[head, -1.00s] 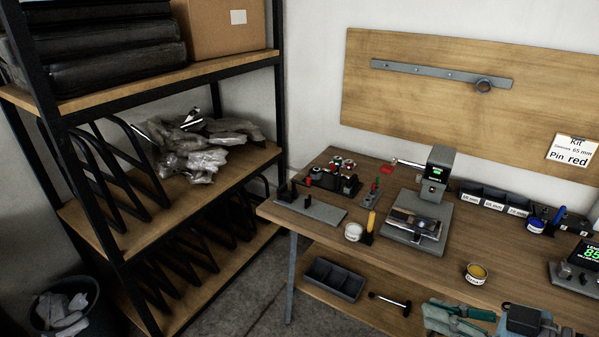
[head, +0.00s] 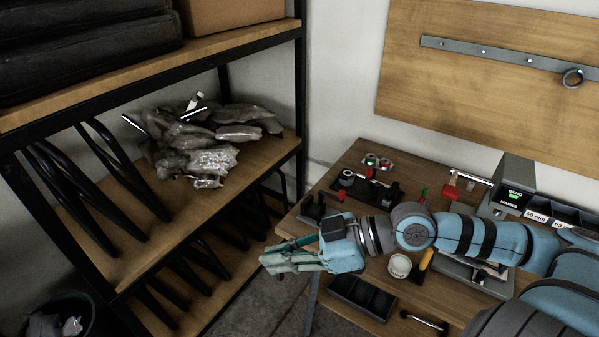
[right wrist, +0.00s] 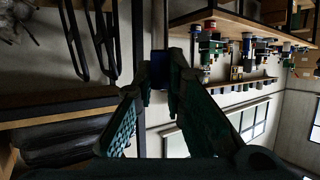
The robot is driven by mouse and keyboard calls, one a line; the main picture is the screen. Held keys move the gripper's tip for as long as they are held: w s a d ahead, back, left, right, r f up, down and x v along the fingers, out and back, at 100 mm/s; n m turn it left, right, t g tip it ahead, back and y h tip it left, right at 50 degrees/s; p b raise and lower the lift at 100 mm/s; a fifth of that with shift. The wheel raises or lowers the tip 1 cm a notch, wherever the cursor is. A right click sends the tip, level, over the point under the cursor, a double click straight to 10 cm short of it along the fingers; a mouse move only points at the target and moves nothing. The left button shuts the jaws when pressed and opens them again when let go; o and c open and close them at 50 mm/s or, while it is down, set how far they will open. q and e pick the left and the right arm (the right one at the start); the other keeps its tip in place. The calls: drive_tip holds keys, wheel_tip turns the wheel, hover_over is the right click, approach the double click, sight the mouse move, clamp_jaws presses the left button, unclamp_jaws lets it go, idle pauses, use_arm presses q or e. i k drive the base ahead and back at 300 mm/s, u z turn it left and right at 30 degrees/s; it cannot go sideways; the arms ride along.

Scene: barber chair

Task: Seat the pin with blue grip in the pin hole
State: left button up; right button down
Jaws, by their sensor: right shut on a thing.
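My right gripper (head: 270,260) reaches in from the right and points left, just beyond the bench's left end and in front of the shelf. In the right wrist view its fingertips (right wrist: 160,80) are shut on the blue grip (right wrist: 158,70) of the pin. I cannot make out the pin in the head view. I cannot pick out the pin hole in either view. My left gripper is not in view.
The workbench (head: 350,160) carries a fixture with red and black parts (head: 368,188), a white-lidded jar (head: 400,266) and a marking machine (head: 513,190). A black shelf (head: 295,100) stands close at left.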

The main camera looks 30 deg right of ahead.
sight(346, 182)
drive_tip(key=u, duration=0.05)
drive_tip(key=i, duration=0.95)
drive_tip(key=z, duration=0.65)
drive_tip(key=i, duration=0.55)
drive_tip(key=z, duration=0.4)
